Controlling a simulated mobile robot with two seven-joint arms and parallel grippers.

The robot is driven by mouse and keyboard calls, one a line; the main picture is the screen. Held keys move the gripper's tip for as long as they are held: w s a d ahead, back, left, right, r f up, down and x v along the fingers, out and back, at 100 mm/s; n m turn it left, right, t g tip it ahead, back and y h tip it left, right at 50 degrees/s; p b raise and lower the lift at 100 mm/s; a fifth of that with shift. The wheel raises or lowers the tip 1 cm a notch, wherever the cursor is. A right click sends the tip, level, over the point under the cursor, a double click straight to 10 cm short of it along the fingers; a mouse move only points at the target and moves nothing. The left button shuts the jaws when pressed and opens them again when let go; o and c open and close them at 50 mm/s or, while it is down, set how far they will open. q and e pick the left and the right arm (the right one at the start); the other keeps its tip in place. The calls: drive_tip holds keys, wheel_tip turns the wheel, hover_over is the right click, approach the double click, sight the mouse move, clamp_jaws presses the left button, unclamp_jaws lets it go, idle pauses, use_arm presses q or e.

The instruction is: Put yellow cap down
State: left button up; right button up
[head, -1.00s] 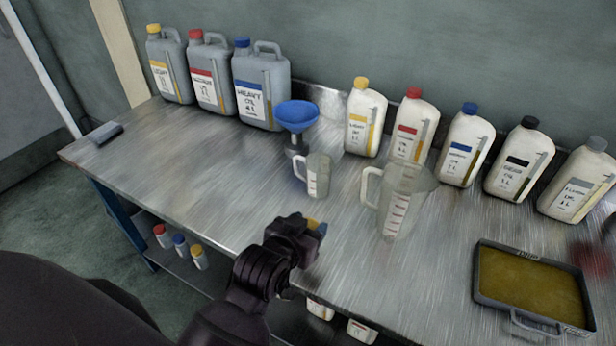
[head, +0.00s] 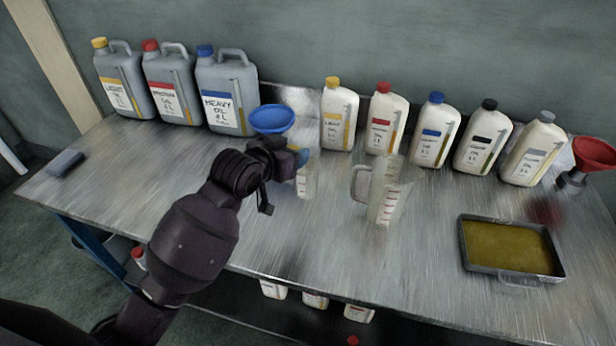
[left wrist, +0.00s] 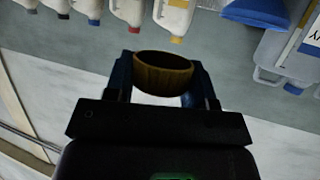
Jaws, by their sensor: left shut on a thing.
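My left gripper (head: 296,157) is shut on a yellow cap (left wrist: 163,76). In the left wrist view the cap sits between the two blue fingers (left wrist: 163,66) and looks like a shaded yellow-brown ring. In the head view only a sliver of the cap shows at the fingertips. The gripper is over the metal table (head: 190,190), in front of the blue funnel (head: 271,119) and overlapping the small measuring jug (head: 308,182). I cannot tell how high above the table it is. My right gripper is not in view.
Grey canisters (head: 225,95) stand at the back left. Several white oil bottles (head: 432,135) line the back. A large clear jug (head: 383,195) stands right of the gripper. An oil tray (head: 505,247) and a red funnel (head: 594,155) are at the right. The front left table is clear.

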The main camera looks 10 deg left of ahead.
use_arm(q)
drive_tip(key=w+a+r+m+h+p, duration=0.1)
drive_tip(key=w+a+r+p, duration=0.15)
drive_tip(key=w+r, duration=0.7)
drive_tip(key=f, duration=0.4)
drive_tip(key=s+f, duration=0.1)
drive_tip(key=f, duration=0.8)
drive_tip(key=shift+s+d, duration=0.2)
drive_tip(key=shift+s, duration=0.15)
drive_tip(key=shift+f+b, duration=0.55)
drive_tip(key=shift+f, duration=2.15)
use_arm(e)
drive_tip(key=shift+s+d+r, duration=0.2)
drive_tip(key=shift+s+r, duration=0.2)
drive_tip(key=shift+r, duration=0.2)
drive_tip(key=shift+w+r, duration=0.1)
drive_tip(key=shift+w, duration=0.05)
